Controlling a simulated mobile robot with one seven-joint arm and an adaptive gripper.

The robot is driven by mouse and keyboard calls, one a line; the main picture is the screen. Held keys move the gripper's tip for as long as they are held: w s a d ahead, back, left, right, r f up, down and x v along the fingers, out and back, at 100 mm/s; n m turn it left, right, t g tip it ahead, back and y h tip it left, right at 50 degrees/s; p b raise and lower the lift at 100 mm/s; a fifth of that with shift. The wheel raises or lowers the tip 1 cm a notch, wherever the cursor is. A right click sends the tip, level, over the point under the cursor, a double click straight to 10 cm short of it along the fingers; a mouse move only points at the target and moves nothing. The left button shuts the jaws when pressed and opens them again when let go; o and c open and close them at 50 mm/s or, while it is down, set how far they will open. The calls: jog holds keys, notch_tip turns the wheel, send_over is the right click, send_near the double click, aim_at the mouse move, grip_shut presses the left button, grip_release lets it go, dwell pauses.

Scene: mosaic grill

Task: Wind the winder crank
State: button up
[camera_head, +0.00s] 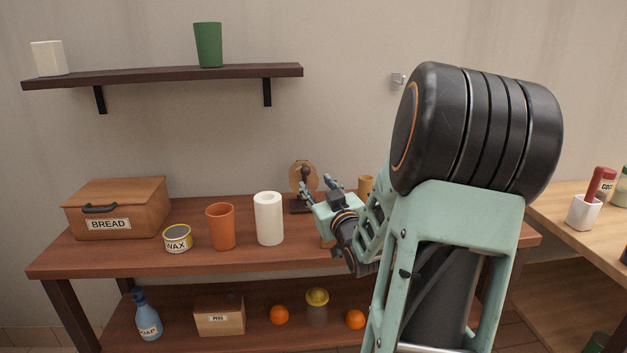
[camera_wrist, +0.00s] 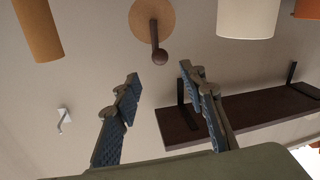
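The winder shows in the head view as a round tan wooden disc (camera_head: 296,176) on a dark stand, partly hidden by my gripper. In the wrist view, whose picture is upside down, its disc (camera_wrist: 140,15) is cut off by the top edge. The dark crank with a round knob (camera_wrist: 159,56) sticks out from the disc's middle. My gripper (camera_wrist: 160,76) is open and empty, one blue-padded finger on each side of the knob's line in that view. The knob appears just beyond the fingertips, with no visible contact. In the head view my gripper (camera_head: 318,186) is by the winder's right side.
A white cylinder (camera_head: 268,219), orange cup (camera_head: 221,227), wax tin (camera_head: 177,238) and bread box (camera_head: 117,208) stand left on the table. A tan cylinder (camera_head: 365,186) is close to the right of my gripper. A wall shelf (camera_head: 160,75) hangs above left.

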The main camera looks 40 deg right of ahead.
aim_at(307, 172)
jog(key=b+x, duration=0.1)
jog(key=x, duration=0.9)
jog(key=shift+w+d, duration=0.15)
jog(key=shift+w, duration=0.2)
grip_shut()
